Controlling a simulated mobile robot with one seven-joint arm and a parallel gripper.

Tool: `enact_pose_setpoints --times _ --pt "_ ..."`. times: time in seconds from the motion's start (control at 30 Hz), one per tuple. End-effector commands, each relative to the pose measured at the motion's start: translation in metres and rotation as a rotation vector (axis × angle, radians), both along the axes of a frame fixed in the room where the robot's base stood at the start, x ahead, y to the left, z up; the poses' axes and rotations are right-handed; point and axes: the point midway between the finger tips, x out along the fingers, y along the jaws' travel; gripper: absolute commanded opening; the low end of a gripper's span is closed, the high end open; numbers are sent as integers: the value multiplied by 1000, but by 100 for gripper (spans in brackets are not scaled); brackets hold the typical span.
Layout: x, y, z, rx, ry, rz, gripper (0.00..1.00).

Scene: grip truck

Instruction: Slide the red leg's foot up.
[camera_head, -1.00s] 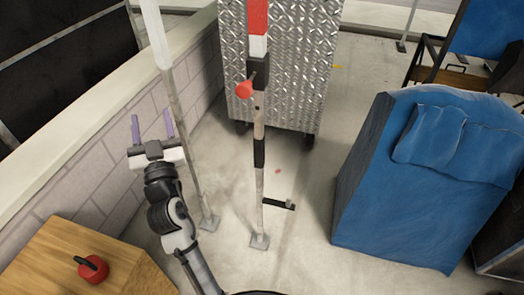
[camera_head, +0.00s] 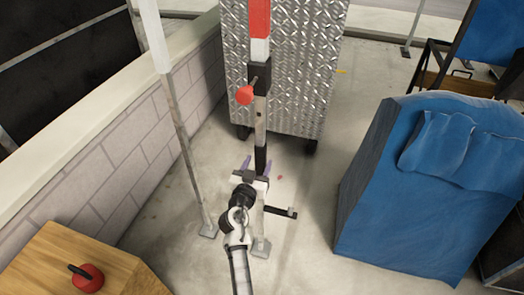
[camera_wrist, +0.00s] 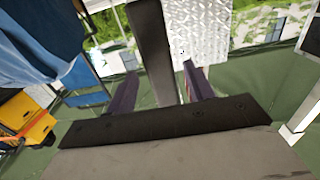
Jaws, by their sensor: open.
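The red leg (camera_head: 260,18) stands upright in the head view, with red and white bands on its upper tube. A black clamp with a red knob (camera_head: 244,95) sits at its middle. Below is a thinner grey tube (camera_head: 260,121) with a black band (camera_head: 261,157), ending in a flat grey foot (camera_head: 261,248) on the floor. My gripper (camera_head: 257,164) is open at the black band, its purple fingers on either side of the leg in this view. The wrist view shows a dark upright length of the leg (camera_wrist: 151,45) between the two fingers (camera_wrist: 160,90); contact cannot be told.
A pale pole (camera_head: 180,125) stands just left of my arm, near a block wall (camera_head: 120,165). A metal tread-plate box (camera_head: 308,75) stands behind the leg. A black bar (camera_head: 280,211) juts right, low by the leg. A blue-covered block (camera_head: 385,190) is at right, with clear floor between.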

Motion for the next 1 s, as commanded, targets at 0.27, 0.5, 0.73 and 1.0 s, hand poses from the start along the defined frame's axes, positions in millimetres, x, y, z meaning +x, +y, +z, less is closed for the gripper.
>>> enact_pose_setpoints --times 0.27,0.5,0.73,1.0 --pt "40 -13 1 0 0 1 53" --pt "48 -15 -1 0 1 1 53" --pt "48 -15 0 0 0 1 46" --pt "48 -15 0 0 0 1 11"
